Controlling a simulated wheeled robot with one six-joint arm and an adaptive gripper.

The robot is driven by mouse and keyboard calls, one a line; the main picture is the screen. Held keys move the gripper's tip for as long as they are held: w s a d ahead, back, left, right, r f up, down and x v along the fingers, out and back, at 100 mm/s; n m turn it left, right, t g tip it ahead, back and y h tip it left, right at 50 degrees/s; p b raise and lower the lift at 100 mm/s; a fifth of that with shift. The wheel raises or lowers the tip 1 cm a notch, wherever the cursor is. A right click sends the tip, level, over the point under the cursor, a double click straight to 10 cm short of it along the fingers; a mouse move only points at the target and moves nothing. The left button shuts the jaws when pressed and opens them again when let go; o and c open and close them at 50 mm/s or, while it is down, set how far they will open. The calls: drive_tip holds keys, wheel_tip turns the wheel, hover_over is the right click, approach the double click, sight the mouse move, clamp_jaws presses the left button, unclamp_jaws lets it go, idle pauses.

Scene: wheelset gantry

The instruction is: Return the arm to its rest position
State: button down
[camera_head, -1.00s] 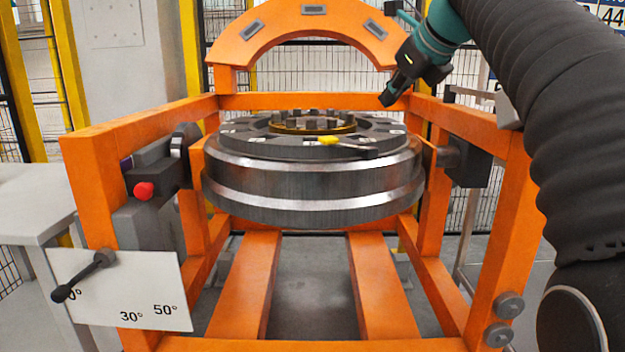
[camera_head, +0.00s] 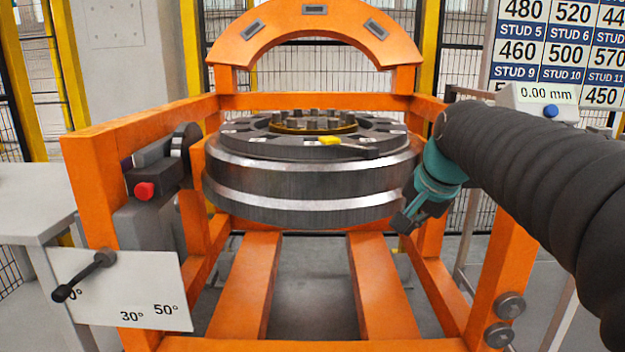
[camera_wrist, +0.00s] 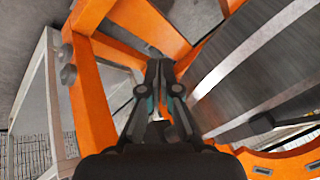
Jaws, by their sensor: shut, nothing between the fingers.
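My gripper (camera_head: 405,222) is at the lower right of the large dark wheel (camera_head: 300,190), just in front of the gantry's right side. In the wrist view my gripper (camera_wrist: 160,66) is shut with nothing between its fingers. The wheel lies flat in the orange gantry (camera_head: 90,165); it also shows at the right of the wrist view (camera_wrist: 245,70). My arm's dark ribbed sleeve comes in from the right edge and hides part of the gantry's right side.
Orange gantry posts (camera_wrist: 88,100) stand close around my gripper. A red knob (camera_head: 144,190) and a black lever (camera_head: 85,277) on an angle plate are at the left. A yellow piece (camera_head: 330,141) lies on the wheel. A 0.00 mm readout (camera_head: 540,97) and a stud board (camera_head: 560,45) stand behind right.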

drive_tip(key=s+f+n, duration=0.4)
drive_tip(key=s+f, duration=0.4)
drive_tip(key=s, duration=0.3)
drive_tip(key=s+a+f+n+h, duration=0.1)
drive_tip(key=s+f+n, duration=0.3)
drive_tip(key=s+f, duration=0.3)
drive_tip(key=s, duration=0.4)
drive_tip(key=shift+a+f+g, duration=0.3)
drive_tip(key=shift+f+g, duration=0.05)
drive_tip(key=shift+g, duration=0.05)
